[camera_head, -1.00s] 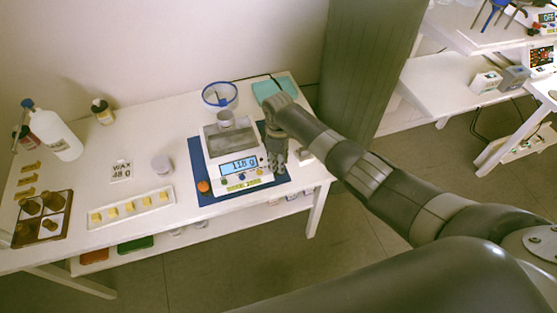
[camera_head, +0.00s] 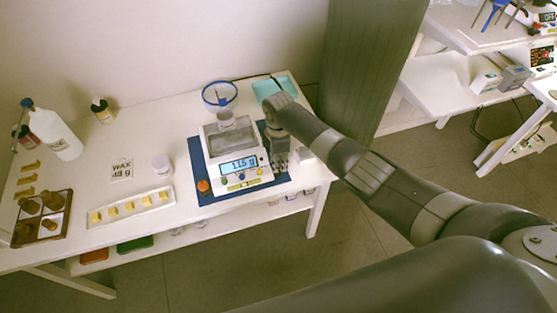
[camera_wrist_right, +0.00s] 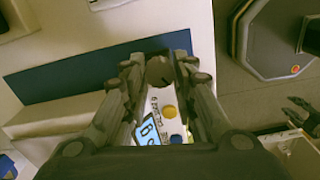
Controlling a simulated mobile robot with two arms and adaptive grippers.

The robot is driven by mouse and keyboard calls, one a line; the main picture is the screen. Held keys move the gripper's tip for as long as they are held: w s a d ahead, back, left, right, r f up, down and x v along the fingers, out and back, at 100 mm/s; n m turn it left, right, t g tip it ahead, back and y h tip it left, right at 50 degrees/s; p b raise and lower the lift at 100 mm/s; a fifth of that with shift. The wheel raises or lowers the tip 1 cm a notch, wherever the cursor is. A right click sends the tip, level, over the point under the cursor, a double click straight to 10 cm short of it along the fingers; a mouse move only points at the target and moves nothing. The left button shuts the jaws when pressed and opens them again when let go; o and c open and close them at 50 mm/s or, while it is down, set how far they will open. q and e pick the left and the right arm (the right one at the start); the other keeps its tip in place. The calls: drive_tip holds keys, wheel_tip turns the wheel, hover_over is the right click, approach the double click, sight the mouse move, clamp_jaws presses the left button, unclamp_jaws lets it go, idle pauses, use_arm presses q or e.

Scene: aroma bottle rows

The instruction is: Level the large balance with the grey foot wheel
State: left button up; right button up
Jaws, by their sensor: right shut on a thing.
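The large balance (camera_head: 262,160) stands on a blue mat (camera_head: 205,199) on the white table. Its lit display (camera_head: 239,163) seems to read 115 g, and a cup (camera_head: 225,118) stands on its pan. An orange foot wheel (camera_head: 203,186) shows at its front left corner. My right gripper (camera_head: 280,166) points down at the balance's right front corner. In the right wrist view my fingers are closed around the dark grey foot wheel (camera_wrist_right: 159,71), beside the balance's button panel (camera_wrist_right: 160,105). In the head view the fingers hide that wheel. My left gripper is not in view.
A wax card (camera_head: 121,169), a white jar (camera_head: 161,164) and a tray of yellow cubes (camera_head: 130,207) lie left of the balance. A blue-rimmed bowl (camera_head: 220,95) and a teal tray (camera_head: 272,86) stand behind it. A small white block (camera_head: 304,155) is close right of my gripper.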

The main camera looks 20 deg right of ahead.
drive_tip(key=o, duration=1.1)
drive_tip(key=shift+c, duration=0.2)
drive_tip(key=shift+r, duration=0.2)
wheel_tip(320, 180, up, 12)
drive_tip(key=shift+f, duration=0.25)
